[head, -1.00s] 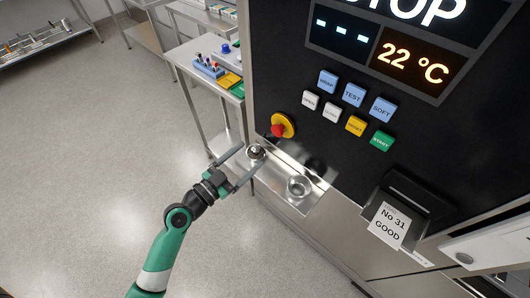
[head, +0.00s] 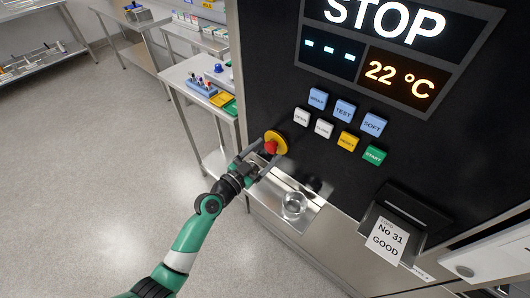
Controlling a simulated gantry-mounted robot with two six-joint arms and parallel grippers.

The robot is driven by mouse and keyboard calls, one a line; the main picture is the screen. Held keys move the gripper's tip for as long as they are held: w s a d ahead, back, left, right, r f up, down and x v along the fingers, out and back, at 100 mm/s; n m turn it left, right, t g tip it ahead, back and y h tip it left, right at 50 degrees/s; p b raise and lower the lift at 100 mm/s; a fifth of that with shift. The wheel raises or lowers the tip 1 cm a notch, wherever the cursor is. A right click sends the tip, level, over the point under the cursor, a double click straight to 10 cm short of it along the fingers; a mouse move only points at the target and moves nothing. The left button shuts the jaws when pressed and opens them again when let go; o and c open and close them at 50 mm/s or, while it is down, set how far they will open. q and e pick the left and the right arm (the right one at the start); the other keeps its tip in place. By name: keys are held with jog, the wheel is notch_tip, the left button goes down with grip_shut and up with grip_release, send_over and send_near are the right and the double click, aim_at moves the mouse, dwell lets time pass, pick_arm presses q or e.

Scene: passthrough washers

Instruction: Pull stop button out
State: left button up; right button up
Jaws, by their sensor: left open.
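The red stop button (head: 270,147) stands on a yellow round base (head: 277,140) at the lower left of the black machine panel (head: 275,75). My left gripper (head: 262,157) is open at the button. Its two fingers reach up on either side of the red cap or just in front of it; I cannot tell whether they touch it. The display (head: 388,22) reads STOP. My right gripper is not in view.
Several push buttons, including a green START button (head: 374,155), are to the right on the panel. A steel ledge with a round metal cup (head: 293,205) lies below. A label printer slot with a paper label (head: 387,237) is at the lower right.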

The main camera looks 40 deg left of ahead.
pick_arm(q)
grip_shut()
dwell(0.4)
